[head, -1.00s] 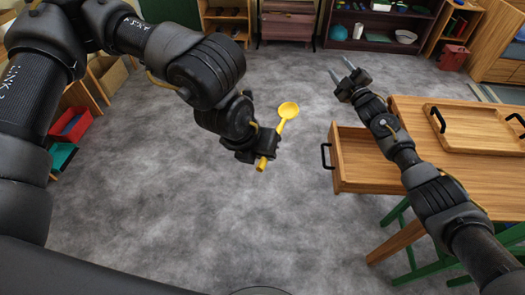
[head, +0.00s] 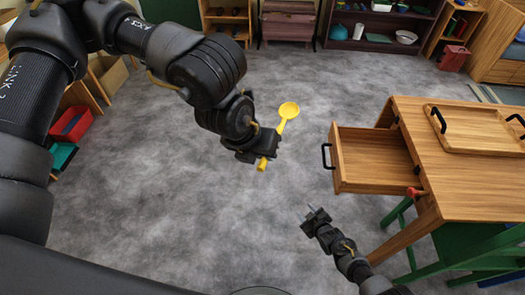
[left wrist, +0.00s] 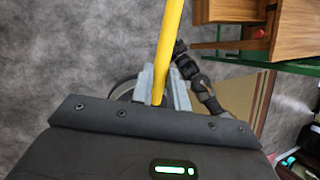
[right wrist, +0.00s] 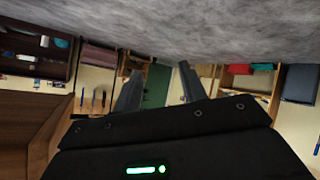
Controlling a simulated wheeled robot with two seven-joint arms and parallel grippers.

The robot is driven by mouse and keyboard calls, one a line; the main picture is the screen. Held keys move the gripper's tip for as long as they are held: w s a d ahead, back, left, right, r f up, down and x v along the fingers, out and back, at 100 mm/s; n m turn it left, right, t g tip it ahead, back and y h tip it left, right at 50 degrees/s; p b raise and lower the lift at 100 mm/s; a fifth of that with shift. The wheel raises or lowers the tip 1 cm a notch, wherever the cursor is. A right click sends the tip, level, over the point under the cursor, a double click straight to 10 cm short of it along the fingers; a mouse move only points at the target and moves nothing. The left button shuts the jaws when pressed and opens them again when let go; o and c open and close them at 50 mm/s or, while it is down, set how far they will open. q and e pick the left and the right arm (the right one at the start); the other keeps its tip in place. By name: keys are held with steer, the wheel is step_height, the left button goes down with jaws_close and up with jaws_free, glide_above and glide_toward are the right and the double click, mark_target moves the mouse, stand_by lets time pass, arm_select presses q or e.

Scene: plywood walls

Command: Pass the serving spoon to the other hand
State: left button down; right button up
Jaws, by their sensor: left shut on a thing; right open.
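The yellow serving spoon (head: 284,122) is held in the air in the head view, its bowl up and away from me and its handle end below the gripper. My left gripper (head: 262,147) is shut on its handle. In the left wrist view the yellow handle (left wrist: 170,40) passes between the left fingers (left wrist: 160,88). My right gripper (head: 309,213) is empty, lower and to the right of the spoon, apart from it. In the right wrist view its two fingers (right wrist: 158,90) stand apart with nothing between them. The spoon does not show in that view.
A wooden table (head: 440,170) with a pulled-out drawer (head: 370,160) stands at the right, close to my right arm. A tray (head: 475,130) with black handles lies on it. Shelves (head: 375,28) line the back. The grey floor between is clear.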

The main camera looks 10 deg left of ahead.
steer(key=s+d+f+m+g+h, duration=0.2)
steer(key=s+d+f, duration=0.35)
steer(key=s, duration=0.45)
steer(key=s+d+f+m+g+h, duration=0.1)
steer(key=s+d+f+m+g, duration=0.2)
steer(key=s+f, duration=0.55)
steer(key=s+d+f+m+g+h, duration=0.1)
steer(key=s+d, duration=0.2)
steer(key=s, duration=0.6)
steer(key=s+d+f+m+g+h, duration=0.1)
steer(key=s+d, duration=0.3)
steer(key=s, duration=0.5)
steer(key=s+d+f+m+g, duration=0.1)
steer(key=s+d, duration=0.3)
steer(key=s, duration=0.5)
steer(key=shift+s+d+f+m+g+h, duration=0.15)
steer(key=shift+s+f+m+g+h, duration=0.25)
steer(key=shift+f, duration=0.35)
steer(key=shift+w+r, duration=0.1)
steer(key=shift+w, duration=0.05)
